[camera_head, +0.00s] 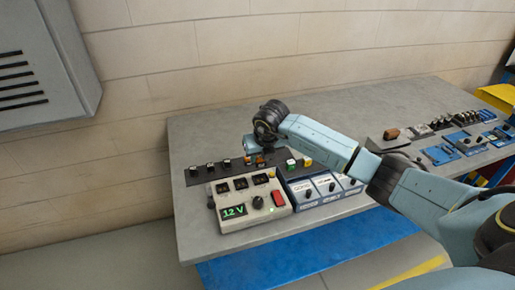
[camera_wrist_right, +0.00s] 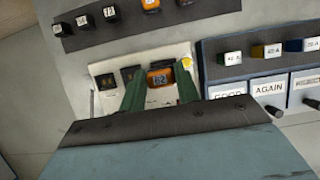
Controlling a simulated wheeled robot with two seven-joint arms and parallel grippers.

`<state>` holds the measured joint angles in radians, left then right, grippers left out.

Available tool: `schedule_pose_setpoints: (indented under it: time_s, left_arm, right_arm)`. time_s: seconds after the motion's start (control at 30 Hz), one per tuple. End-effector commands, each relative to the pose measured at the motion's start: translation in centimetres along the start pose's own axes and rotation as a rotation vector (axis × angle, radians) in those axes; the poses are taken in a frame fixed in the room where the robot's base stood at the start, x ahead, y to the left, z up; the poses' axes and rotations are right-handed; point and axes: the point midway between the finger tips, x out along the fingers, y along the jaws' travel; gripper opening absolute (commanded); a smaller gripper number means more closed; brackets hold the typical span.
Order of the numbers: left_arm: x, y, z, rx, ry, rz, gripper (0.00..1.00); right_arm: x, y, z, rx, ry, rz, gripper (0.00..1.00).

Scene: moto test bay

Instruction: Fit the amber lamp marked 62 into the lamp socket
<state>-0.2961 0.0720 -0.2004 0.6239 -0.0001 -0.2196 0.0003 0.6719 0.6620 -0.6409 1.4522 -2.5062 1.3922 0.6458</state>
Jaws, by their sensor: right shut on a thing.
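The amber lamp marked 62 (camera_wrist_right: 160,79) is between the green fingers of my right gripper (camera_wrist_right: 160,90), with its number facing the wrist camera. My right gripper (camera_head: 257,153) is over the back edge of the cream tester (camera_head: 232,218), which shows "12 V". The tester has a row of dark sockets along its back, among them one at the left (camera_head: 222,188) and one in the middle (camera_head: 241,183). In the wrist view the lamp lies in line with this row, at its right end. Whether it is seated or above the socket I cannot tell. My left gripper is out of view.
A dark rack (camera_wrist_right: 100,22) with several small marked parts stands behind the tester. To the right is a blue bin set (camera_wrist_right: 270,90) labelled GOOD, AGAIN and REJECT, with coloured blocks behind it. More blue trays (camera_head: 440,153) stand at the table's right. The table's left front is clear.

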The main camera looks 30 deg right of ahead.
Motion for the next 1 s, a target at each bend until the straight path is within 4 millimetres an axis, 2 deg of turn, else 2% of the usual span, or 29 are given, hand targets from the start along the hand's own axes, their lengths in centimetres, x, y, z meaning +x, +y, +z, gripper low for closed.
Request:
schedule_pose_setpoints:
  time_s: [0.27,0.7,1.0]
  left_arm:
    - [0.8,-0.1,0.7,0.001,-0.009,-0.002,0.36]
    - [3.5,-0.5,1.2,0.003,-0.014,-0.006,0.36]
    - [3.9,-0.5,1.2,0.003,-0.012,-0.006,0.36]
  right_arm:
    - [1.1,-0.1,-0.5,0.008,0.001,-0.003,0.10]
    - [4.5,0.0,-1.9,0.006,0.001,-0.001,0.10]
    - [5.0,0.0,-2.1,0.006,0.001,-0.001,0.10]
